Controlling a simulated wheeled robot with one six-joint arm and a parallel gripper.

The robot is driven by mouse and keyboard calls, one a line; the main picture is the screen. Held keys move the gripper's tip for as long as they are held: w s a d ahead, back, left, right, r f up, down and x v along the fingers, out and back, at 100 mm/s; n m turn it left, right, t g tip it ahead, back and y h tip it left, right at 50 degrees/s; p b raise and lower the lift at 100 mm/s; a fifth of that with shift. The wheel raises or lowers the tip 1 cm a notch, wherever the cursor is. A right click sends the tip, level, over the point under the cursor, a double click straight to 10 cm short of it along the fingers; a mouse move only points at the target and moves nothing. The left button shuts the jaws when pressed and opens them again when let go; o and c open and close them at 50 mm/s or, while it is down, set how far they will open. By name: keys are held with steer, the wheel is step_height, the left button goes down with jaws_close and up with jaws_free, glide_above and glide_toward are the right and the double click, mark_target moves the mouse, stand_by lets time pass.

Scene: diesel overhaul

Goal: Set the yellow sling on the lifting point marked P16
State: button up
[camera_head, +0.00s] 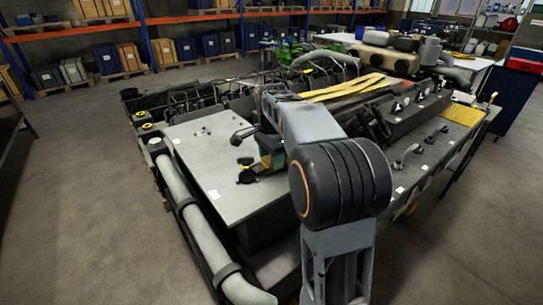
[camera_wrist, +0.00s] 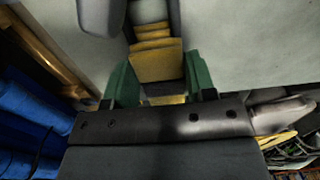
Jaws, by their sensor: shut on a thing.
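My gripper (camera_wrist: 160,85) shows two green fingers in the wrist view, closed about folded yellow webbing, the yellow sling (camera_wrist: 155,63). In the head view my gripper is mostly hidden behind my arm, above the right part of the pale flat cover (camera_head: 215,150) of the engine. Small white labels sit on the cover and along the engine, too small to read, so I cannot tell which point is P16.
Other yellow straps (camera_head: 345,88) lie across the engine's far part. A grey pipe (camera_head: 190,215) runs along its left side, and handles (camera_head: 407,153) stand on its right side. Shelves with boxes (camera_head: 130,57) line the back. Open floor (camera_head: 75,190) lies at the left.

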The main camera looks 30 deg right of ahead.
stand_by(0.3)
steer(key=o, duration=1.2)
steer(key=shift+c, duration=0.2)
step_height(320, 180, up, 14)
steer(key=shift+p, duration=0.4)
